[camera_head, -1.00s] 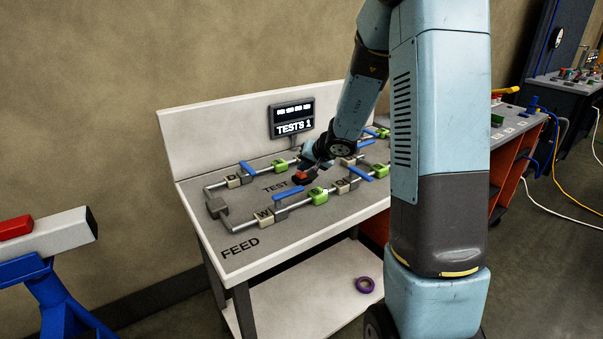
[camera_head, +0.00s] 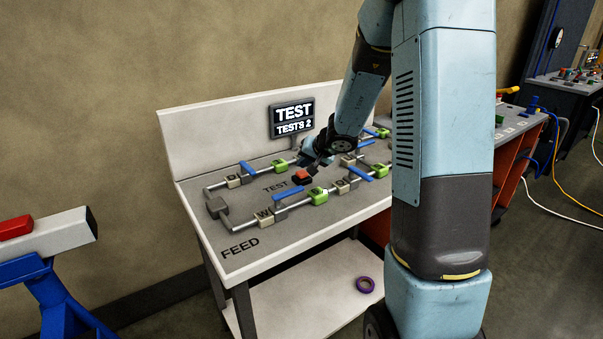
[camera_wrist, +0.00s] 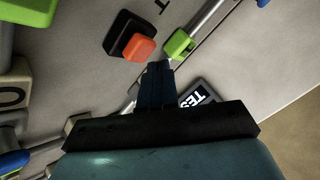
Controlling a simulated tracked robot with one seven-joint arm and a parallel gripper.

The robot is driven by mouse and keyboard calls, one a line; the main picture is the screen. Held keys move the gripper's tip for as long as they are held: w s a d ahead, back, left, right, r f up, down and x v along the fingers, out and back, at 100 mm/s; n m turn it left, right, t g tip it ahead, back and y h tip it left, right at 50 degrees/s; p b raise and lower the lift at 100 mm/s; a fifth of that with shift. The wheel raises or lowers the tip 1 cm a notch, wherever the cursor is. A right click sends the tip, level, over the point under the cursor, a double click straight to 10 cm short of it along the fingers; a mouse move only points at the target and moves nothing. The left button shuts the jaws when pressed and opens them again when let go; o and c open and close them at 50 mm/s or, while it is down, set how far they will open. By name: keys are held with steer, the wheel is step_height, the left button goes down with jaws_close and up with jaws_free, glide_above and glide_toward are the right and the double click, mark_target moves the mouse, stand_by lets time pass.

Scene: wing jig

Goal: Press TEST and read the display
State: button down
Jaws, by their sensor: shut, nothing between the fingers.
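The TEST button (camera_head: 301,176) is a red cap on a black base, on the bench top beside the printed word TEST. It also shows in the wrist view as an orange-red cap (camera_wrist: 140,47) on a dark square base. The display (camera_head: 293,120) at the back of the bench reads "TEST" above "TESTS 2". Part of the display shows in the wrist view (camera_wrist: 199,95). My gripper (camera_head: 313,166) is close above and behind the button. In the wrist view my gripper (camera_wrist: 160,66) is shut and empty, with a gap between its tips and the button.
Pipes with blue-handled valves (camera_head: 289,193) and green blocks (camera_head: 318,195) surround the button on the bench (camera_head: 300,228). A blue stand with a pale beam (camera_head: 58,232) is at the left.

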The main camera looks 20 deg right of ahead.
mark_target(304, 173)
steer(key=shift+r, duration=3)
steer(key=s+a+r+n+g, duration=0.1)
steer(key=s+a+r+n, duration=0.15)
steer(key=s+r, duration=0.4)
steer(key=s+a+r+n+g, duration=0.1)
steer(key=s+a+r, duration=0.3)
steer(key=s, duration=0.6)
steer(key=s+d+r+h, duration=0.1)
steer(key=s+d+h, duration=0.1)
steer(key=s, duration=0.8)
steer(key=s+d+r+h, duration=0.1)
steer(key=s+d, duration=0.2)
steer(key=s, duration=0.6)
steer(key=shift+s+d+n+g+h, duration=0.3)
steer(key=shift+s+n+g+h, duration=0.05)
steer(key=shift+g+h, duration=0.05)
